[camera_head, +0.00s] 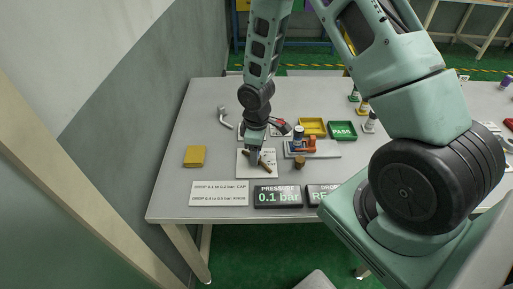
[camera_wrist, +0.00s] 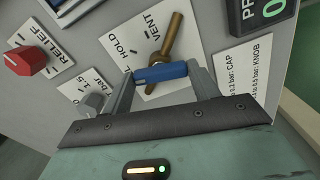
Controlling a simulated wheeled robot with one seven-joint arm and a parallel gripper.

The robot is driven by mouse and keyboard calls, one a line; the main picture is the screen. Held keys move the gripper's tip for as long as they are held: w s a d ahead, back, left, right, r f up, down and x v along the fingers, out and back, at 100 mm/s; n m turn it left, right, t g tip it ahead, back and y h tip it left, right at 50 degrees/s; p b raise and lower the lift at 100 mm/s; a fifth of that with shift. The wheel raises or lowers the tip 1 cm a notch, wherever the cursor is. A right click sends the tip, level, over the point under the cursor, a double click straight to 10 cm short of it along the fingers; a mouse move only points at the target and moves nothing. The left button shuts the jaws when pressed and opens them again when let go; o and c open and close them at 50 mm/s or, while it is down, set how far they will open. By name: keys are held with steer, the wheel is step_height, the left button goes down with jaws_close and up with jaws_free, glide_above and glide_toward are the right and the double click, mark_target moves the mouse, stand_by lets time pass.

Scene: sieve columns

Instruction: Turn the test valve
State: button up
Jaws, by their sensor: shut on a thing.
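The test valve is a brass-brown lever (camera_wrist: 172,38) on a white plate (camera_wrist: 118,44) marked HOLD and VENT. It also shows in the head view (camera_head: 265,166) near the table's front left. My gripper (camera_wrist: 160,72) is shut on a blue bar (camera_wrist: 162,72) at the near end of the lever, one finger at each end of the bar. In the head view my gripper (camera_head: 255,154) reaches down to the valve plate and hides part of it. A pressure display (camera_head: 278,197) in front of the plate reads 0.1 bar.
A red knob (camera_wrist: 20,62) by a RELIEF label and a grey knob (camera_wrist: 93,102) stand near the valve. A fixture with an orange part (camera_head: 302,146), a yellow tray (camera_head: 312,122) and a green PASS tray (camera_head: 342,126) lie to the right. A yellow block (camera_head: 195,156) lies left.

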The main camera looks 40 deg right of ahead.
steer(key=shift+w+n, duration=0.1)
steer(key=shift+n, duration=1)
steer(key=o, duration=1)
step_height(320, 180, up, 18)
steer(key=shift+f+p, duration=0.25)
steer(key=shift+p, duration=0.35)
steer(key=s+a+r+m, duration=0.1)
steer(key=s+a+r, duration=0.1)
steer(key=s+a, duration=0.4)
steer(key=s+a+r+m, duration=0.1)
steer(key=s+a+r, duration=0.2)
steer(key=s+a, duration=0.3)
steer(key=s+a+r+m, duration=0.1)
steer(key=s+a+r, duration=0.2)
steer(key=s+a, duration=0.3)
steer(key=shift+s+a+r+y, duration=0.1)
steer(key=shift+s+a+y, duration=0.05)
steer(key=shift+s, duration=1)
steer(key=shift+s+a+r+y, duration=0.1)
steer(key=shift+s+a+y, duration=0.05)
steer(key=shift+s, duration=0.95)
